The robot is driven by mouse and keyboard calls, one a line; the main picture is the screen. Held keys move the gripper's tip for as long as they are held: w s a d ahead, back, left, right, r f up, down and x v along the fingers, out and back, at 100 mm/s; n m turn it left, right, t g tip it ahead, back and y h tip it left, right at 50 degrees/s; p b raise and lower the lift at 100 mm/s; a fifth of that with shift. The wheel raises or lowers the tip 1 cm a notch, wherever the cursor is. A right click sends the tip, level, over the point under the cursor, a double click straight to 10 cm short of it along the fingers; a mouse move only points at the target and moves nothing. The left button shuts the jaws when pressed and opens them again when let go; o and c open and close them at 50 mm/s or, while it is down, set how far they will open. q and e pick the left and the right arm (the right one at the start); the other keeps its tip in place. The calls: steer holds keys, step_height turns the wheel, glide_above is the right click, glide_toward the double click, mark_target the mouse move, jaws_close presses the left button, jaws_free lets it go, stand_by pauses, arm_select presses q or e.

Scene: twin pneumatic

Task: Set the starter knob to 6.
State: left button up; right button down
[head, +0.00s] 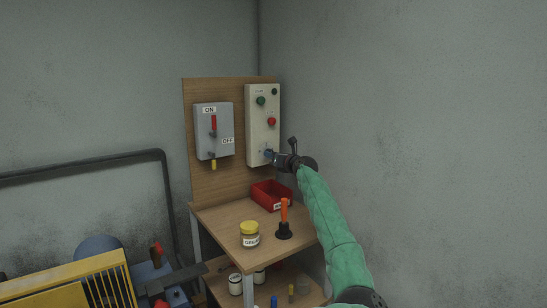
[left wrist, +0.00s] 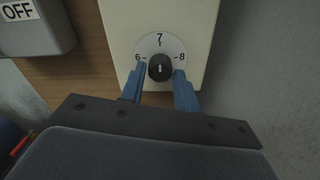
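The starter knob (left wrist: 161,67) is black and round, on a white dial marked 6, 7 and 8 on the pale control box (left wrist: 200,20). Its white line looks upright, toward 7. In the left wrist view the blue fingers of my left gripper (left wrist: 160,72) stand on either side of the knob, with a narrow gap showing at each side. In the head view my left gripper (head: 271,156) is at the lower part of the control box (head: 262,105) and hides the knob there. My right gripper is not in view.
A grey switch box (head: 222,128) with a red lever and ON and OFF labels is left of the control box. Below are a red bin (head: 271,196), a yellow-lidded jar (head: 249,234) and an orange-handled tool (head: 284,218) on the wooden bench. A wall stands close at right.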

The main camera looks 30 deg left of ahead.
arm_select(q)
steer(key=shift+o, duration=1.3)
steer(key=v, duration=0.7)
steer(key=shift+d+b, duration=0.4)
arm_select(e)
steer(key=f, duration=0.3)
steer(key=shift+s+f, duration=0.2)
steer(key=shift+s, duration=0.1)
arm_select(q)
steer(key=shift+s, duration=0.15)
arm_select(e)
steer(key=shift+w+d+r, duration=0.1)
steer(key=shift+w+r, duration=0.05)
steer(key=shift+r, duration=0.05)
arm_select(q)
steer(key=shift+f, duration=0.1)
